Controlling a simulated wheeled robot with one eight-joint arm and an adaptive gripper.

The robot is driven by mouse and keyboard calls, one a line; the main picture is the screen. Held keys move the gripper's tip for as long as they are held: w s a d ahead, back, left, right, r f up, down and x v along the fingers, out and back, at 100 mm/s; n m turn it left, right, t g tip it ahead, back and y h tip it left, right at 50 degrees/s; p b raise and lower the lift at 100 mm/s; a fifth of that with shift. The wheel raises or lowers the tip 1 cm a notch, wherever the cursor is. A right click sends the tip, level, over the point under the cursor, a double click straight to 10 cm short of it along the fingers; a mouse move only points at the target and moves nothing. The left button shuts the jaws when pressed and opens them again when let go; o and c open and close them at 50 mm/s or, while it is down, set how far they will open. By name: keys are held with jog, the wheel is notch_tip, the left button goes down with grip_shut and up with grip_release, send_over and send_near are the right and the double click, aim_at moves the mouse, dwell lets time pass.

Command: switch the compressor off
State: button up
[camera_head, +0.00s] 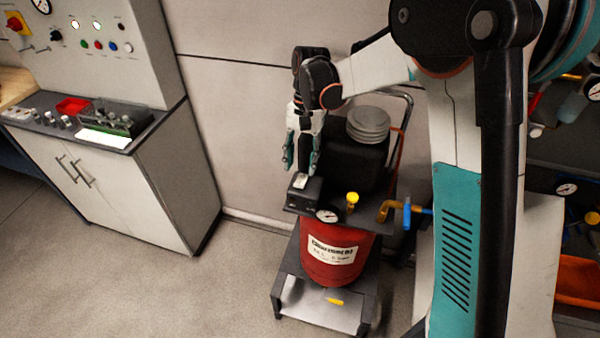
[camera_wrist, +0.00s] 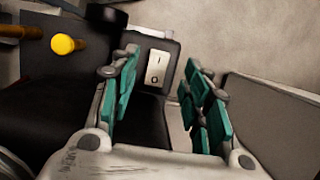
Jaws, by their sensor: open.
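The compressor (camera_head: 332,258) has a red tank with a white label, under a black top plate and black motor. A small black switch box (camera_head: 303,193) sits at the plate's left front. On it is a white rocker switch (camera_head: 300,181), marked I and O, also clear in the wrist view (camera_wrist: 157,67). I cannot tell which side is pressed in. My gripper (camera_head: 301,160) points down just above the switch box. In the wrist view my gripper (camera_wrist: 162,78) has its teal fingers spread, with the switch showing between and beyond them. Nothing is held.
A grey cabinet (camera_head: 150,180) with a control panel is at left. The floor between is clear.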

aim_at(305, 175)
jog(key=v, duration=0.6)
jog(key=shift+r, duration=0.45)
jog(key=shift+w, duration=0.1)
jog(key=shift+d, duration=0.1)
jog(key=s+d+r+n+t+b, duration=0.1)
jog(key=s+d+r+t, duration=0.25)
jog(key=s, duration=0.25)
jog(key=s+d+r+n+t+b, duration=0.1)
jog(key=s+d+r+t, duration=0.15)
jog(key=s+d, duration=0.3)
jog(key=s+d+f+n+t, duration=0.1)
jog(key=s+d+t, duration=0.1)
jog(key=s, duration=0.4)
jog(key=s+d+f+n+t+h+b, duration=0.1)
jog(key=s+d+f+t, duration=0.1)
jog(key=s+d, duration=0.2)
jog(key=shift+s+f, duration=0.15)
jog(key=shift+s, duration=1.1)
jog(key=shift+d, duration=0.1)
